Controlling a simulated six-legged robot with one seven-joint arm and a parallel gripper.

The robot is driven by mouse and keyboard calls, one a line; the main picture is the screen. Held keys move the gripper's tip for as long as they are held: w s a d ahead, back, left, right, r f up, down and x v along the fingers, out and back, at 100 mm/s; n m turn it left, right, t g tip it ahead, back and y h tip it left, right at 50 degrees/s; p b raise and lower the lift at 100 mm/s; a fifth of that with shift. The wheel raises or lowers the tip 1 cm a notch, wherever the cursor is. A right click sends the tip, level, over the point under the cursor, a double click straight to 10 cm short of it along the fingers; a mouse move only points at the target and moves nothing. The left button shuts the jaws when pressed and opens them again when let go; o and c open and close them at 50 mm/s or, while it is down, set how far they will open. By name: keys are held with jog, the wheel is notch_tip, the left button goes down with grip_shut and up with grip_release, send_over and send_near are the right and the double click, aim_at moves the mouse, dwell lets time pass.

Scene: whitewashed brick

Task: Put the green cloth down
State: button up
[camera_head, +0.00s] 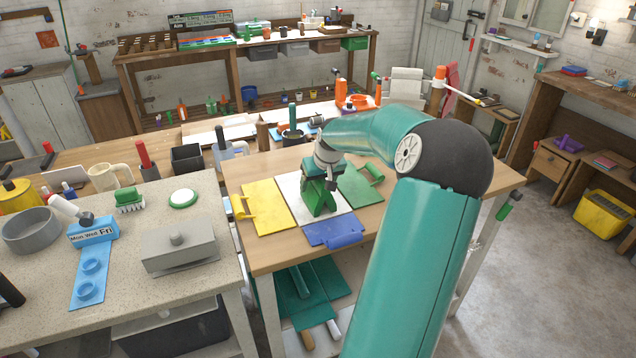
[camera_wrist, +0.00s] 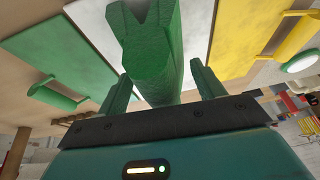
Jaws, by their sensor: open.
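The green cloth (camera_head: 318,203) stands as a folded, tent-like shape on the white mat (camera_head: 338,186) in the middle of the wooden table. In the wrist view the cloth (camera_wrist: 158,75) lies between the two green fingers of my gripper (camera_wrist: 163,88). A gap shows beside the cloth on each side, so my gripper is open around it. In the head view my gripper (camera_head: 322,178) is right over the cloth and hides part of it. The white mat (camera_wrist: 88,22) also shows behind the cloth in the wrist view.
A yellow mat (camera_head: 268,208), a green mat (camera_head: 360,188) and a blue mat (camera_head: 328,232) with rolled pieces surround the white one. The stone counter (camera_head: 140,220) at left holds a grey lidded box (camera_head: 178,250). Bare tabletop (camera_head: 285,255) shows at the table's front.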

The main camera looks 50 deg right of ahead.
jog(key=v, duration=1.2)
jog(key=shift+r, duration=0.1)
jog(key=w+a+r+n+g+h, duration=0.1)
jog(key=w+a+n, duration=0.1)
jog(key=a, duration=1.1)
jog(key=w+a+r+n, duration=0.1)
jog(key=w+a, duration=0.2)
jog(key=a, duration=0.9)
jog(key=s+a+n+t+y, duration=0.1)
jog(key=s+a, duration=0.6)
jog(key=a, duration=0.3)
jog(key=s+a+n+t+y, duration=0.1)
jog(key=s+a+n, duration=0.1)
jog(key=s+a, duration=0.4)
jog(key=a, duration=0.5)
jog(key=shift+s+a+f+y, duration=0.25)
jog(key=shift+s+f+y, duration=0.05)
jog(key=shift+s+y, duration=0.1)
jog(key=c, duration=0.6)
jog(key=shift+w+d, duration=0.1)
jog(key=shift+c, duration=0.5)
